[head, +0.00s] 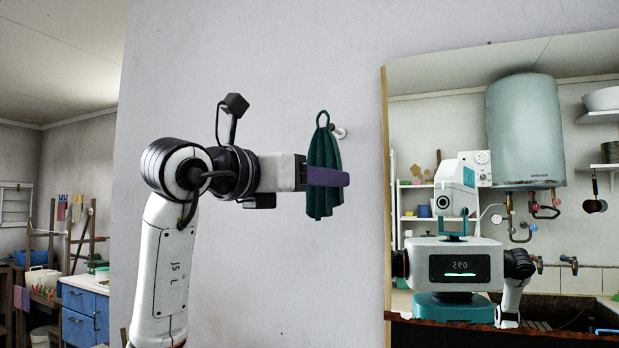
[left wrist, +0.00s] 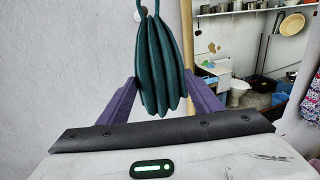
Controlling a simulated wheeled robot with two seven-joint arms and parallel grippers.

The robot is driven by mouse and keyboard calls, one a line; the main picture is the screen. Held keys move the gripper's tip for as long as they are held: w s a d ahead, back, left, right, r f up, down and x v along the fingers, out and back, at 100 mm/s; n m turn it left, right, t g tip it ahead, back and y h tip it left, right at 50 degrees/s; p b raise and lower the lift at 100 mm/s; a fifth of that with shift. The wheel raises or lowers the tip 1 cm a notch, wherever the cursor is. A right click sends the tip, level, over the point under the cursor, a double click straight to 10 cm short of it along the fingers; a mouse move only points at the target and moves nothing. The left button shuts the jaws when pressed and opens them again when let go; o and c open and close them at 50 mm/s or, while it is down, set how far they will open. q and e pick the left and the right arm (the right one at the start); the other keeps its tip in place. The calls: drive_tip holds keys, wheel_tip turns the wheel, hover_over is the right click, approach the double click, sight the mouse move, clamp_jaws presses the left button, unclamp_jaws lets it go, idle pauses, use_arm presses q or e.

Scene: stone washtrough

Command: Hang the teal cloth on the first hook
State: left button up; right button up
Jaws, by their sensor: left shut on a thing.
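The teal cloth (head: 324,195) hangs in folds with a loop at its top, beside the wall in the head view. My left gripper (head: 335,178), with purple fingers, is shut on it at mid-height; it also shows between the fingers in the left wrist view (left wrist: 160,65). A pale round hook (head: 338,131) sticks out of the wall just right of the loop. The loop looks close to it, but I cannot tell whether it is around the hook or in front of it. My right gripper is not in view.
A wood-framed mirror (head: 385,200) on the wall to the right reflects my own body and a boiler. The wall between arm and mirror is otherwise bare. A blue cabinet (head: 84,314) and wooden racks stand far left.

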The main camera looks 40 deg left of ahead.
use_arm(q)
drive_tip(key=shift+w+a+f+p, duration=0.15)
drive_tip(key=shift+w+a+f, duration=0.15)
drive_tip(key=shift+w, duration=0.8)
drive_tip(key=shift+w+a+f+p, duration=0.1)
drive_tip(key=shift+w+a+f, duration=0.15)
drive_tip(key=shift+w, duration=0.9)
drive_tip(key=shift+w+a+f+p, duration=0.15)
drive_tip(key=shift+w+a+f, duration=0.15)
drive_tip(key=shift+w, duration=0.8)
drive_tip(key=o, duration=1.2)
drive_tip(key=s+b, duration=0.2)
drive_tip(key=s, duration=0.8)
drive_tip(key=shift+s+a+b, duration=0.1)
drive_tip(key=shift+s+b, duration=0.05)
drive_tip(key=shift+b, duration=0.2)
